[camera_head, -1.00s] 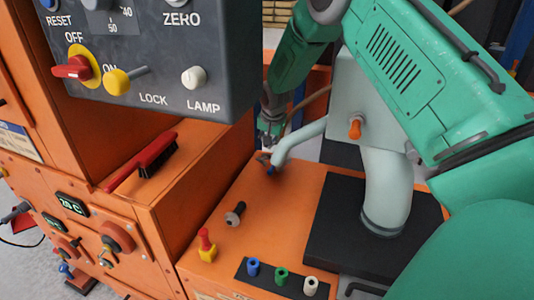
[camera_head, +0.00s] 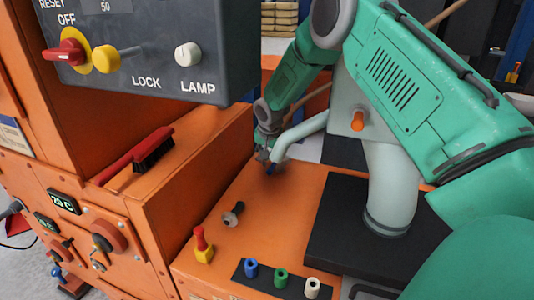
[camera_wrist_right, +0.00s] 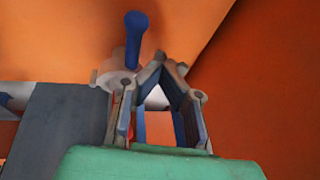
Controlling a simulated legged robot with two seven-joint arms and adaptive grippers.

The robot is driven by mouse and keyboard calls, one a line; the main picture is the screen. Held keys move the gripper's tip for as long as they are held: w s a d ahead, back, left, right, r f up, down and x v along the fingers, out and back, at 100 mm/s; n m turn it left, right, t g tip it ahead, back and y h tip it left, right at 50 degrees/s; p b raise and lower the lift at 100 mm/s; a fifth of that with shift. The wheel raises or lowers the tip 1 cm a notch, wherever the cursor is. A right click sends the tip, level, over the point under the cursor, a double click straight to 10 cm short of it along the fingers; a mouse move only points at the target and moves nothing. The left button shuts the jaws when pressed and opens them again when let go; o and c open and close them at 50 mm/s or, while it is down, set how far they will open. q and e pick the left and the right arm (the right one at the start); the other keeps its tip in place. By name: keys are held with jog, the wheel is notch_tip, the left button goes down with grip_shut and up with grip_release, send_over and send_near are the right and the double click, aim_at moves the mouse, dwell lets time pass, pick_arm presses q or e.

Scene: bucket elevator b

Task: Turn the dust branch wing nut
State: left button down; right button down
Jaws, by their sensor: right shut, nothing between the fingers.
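A pale grey branch pipe (camera_head: 303,132) bends down toward the orange deck in the head view. A small blue part (camera_head: 271,169) shows at its lower end. In the right wrist view, a blue rod-like part (camera_wrist_right: 133,42) stands out from a pale round fitting (camera_wrist_right: 118,80). This may be the wing nut; its shape is not clear. My right gripper (camera_head: 263,156) is beside the pipe's lower end. Its fingertips (camera_wrist_right: 158,68) meet, empty, just right of and below the blue part in the wrist view. I cannot tell whether they touch it. My left gripper is not in view.
A dark control panel (camera_head: 150,82) overhangs at upper left. A red brush (camera_head: 138,160) lies on the orange ledge. A grey bolt (camera_head: 233,213), a red-yellow knob (camera_head: 202,245) and several coloured sockets (camera_head: 281,278) are on the deck. A thick pipe (camera_head: 390,190) stands on a black plate (camera_head: 325,245).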

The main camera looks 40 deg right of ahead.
aim_at(265, 165)
jog(key=shift+b+x, duration=0.35)
jog(key=shift+x, duration=0.9)
jog(key=shift+d+f, duration=0.2)
jog(key=shift+f, duration=0.1)
jog(key=shift+p, duration=0.7)
jog(key=shift+s, duration=0.1)
jog(key=shift+f, duration=0.15)
